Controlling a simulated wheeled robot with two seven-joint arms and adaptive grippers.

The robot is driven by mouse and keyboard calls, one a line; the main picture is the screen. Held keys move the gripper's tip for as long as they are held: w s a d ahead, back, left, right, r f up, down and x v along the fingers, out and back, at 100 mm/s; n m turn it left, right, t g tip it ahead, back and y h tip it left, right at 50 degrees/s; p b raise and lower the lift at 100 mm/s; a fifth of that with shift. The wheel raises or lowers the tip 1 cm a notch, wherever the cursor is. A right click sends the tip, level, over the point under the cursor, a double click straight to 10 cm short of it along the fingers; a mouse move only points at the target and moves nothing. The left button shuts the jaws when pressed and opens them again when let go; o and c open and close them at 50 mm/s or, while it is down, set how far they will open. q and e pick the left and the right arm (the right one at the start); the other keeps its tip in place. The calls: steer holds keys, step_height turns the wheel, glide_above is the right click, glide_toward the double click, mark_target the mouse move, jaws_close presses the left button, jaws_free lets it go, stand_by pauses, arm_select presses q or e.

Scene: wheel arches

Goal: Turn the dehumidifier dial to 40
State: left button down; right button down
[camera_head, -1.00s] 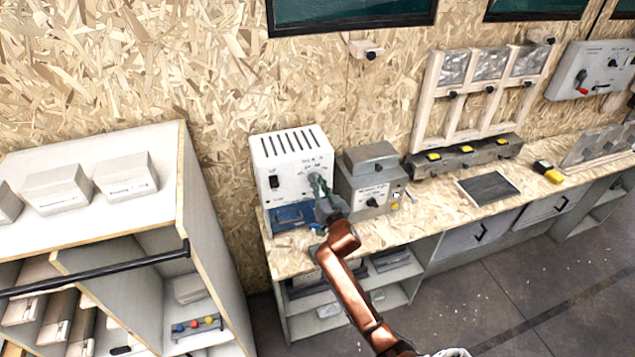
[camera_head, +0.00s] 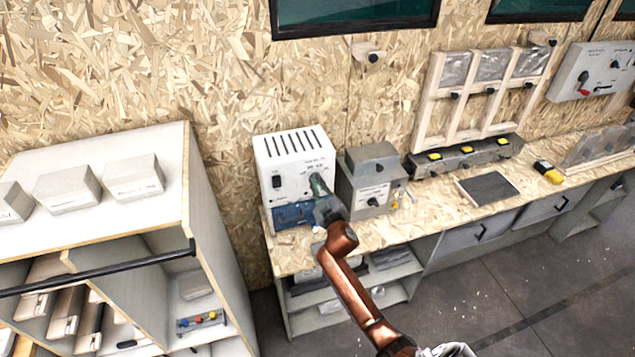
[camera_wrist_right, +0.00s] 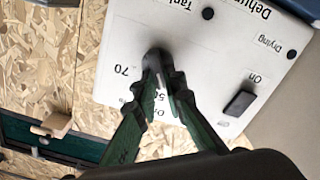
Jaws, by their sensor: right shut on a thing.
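The dehumidifier (camera_head: 291,150) is a white box with top vents, standing at the left end of the workbench. The numbers 70 and, partly covered, 50 show beside the dial; the pointer and the 40 mark cannot be made out. In the head view my right gripper (camera_head: 318,186) reaches the panel's right side. My left gripper is not in view.
A black switch (camera_wrist_right: 240,103) marked On is on the same panel. A blue part (camera_head: 293,215) is at the dehumidifier's foot. A grey box with a knob (camera_head: 372,182) stands close on its right. A shelf unit (camera_head: 150,215) stands to the left.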

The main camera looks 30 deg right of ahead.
steer(key=n, duration=0.5)
steer(key=shift+a+f, duration=0.15)
steer(key=shift+a, duration=0.05)
stand_by(0.4)
steer(key=c, duration=2)
jaws_free()
steer(key=shift+w, duration=0.1)
steer(key=shift+f, duration=0.1)
steer(key=v, duration=1.2)
